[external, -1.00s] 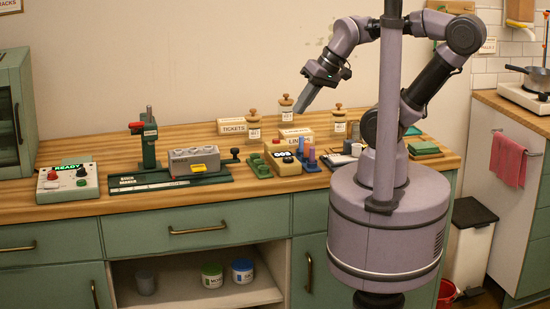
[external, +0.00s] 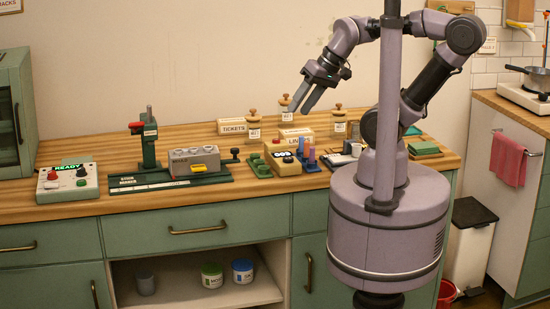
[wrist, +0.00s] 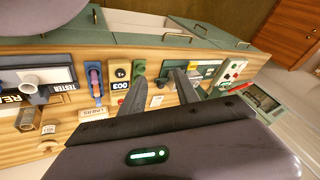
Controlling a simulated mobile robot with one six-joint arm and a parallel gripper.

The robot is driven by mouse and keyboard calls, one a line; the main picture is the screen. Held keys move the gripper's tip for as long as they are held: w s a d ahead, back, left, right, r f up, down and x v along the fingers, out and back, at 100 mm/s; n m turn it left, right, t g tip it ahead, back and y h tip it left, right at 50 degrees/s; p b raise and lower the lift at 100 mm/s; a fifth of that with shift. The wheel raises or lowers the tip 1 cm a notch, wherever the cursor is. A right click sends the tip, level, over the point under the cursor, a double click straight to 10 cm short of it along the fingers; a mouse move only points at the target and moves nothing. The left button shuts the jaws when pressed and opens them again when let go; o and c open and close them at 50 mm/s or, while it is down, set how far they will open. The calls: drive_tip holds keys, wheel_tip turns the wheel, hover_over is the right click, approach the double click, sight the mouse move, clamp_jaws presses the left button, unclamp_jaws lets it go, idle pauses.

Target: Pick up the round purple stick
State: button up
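A small rack (external: 306,163) on the worktop holds short upright sticks, one of which looks purple (external: 299,146). The sticks stand close together and are too small for me to tell round from square. In the wrist view the purple stick (wrist: 93,79) shows at the left, among other sticks on its rack. My gripper (external: 299,111) is above and behind the rack, well clear of the worktop. Its two fingers also show in the wrist view (wrist: 157,88), spread apart with nothing between them.
Wooden-topped jars (external: 285,108), a tickets box (external: 232,126) and a box with a printed label (external: 297,133) stand behind the rack. A device with round dials (external: 284,156) is close on its left. A grey machine (external: 194,161) stands farther left.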

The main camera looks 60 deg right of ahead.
drive_tip(key=m+g+h+p, duration=0.2)
drive_tip(key=m+g+p, duration=0.5)
drive_tip(key=m, duration=0.7)
hover_over(312, 148)
drive_tip(key=p, duration=0.1)
wheel_tip(312, 148, down, 3)
drive_tip(key=t, duration=0.1)
drive_tip(key=f+b, duration=0.1)
drive_tip(key=f, duration=0.2)
drive_tip(key=f+b, duration=0.2)
drive_tip(key=f, duration=0.2)
drive_tip(key=f+b, duration=0.2)
drive_tip(key=f, duration=0.2)
drive_tip(key=shift+s+d+f, duration=0.1)
drive_tip(key=shift+s, duration=0.2)
drive_tip(key=f+b, duration=0.1)
drive_tip(key=f, duration=0.1)
drive_tip(key=f+b, duration=0.1)
drive_tip(key=f, duration=0.1)
drive_tip(key=f+b, duration=0.1)
drive_tip(key=f, duration=0.1)
drive_tip(key=shift+w+d+b, duration=0.1)
drive_tip(key=shift+w+b, duration=0.2)
drive_tip(key=shift+w, duration=0.05)
drive_tip(key=shift+r, duration=0.15)
drive_tip(key=shift+c, duration=0.9)
clamp_jaws()
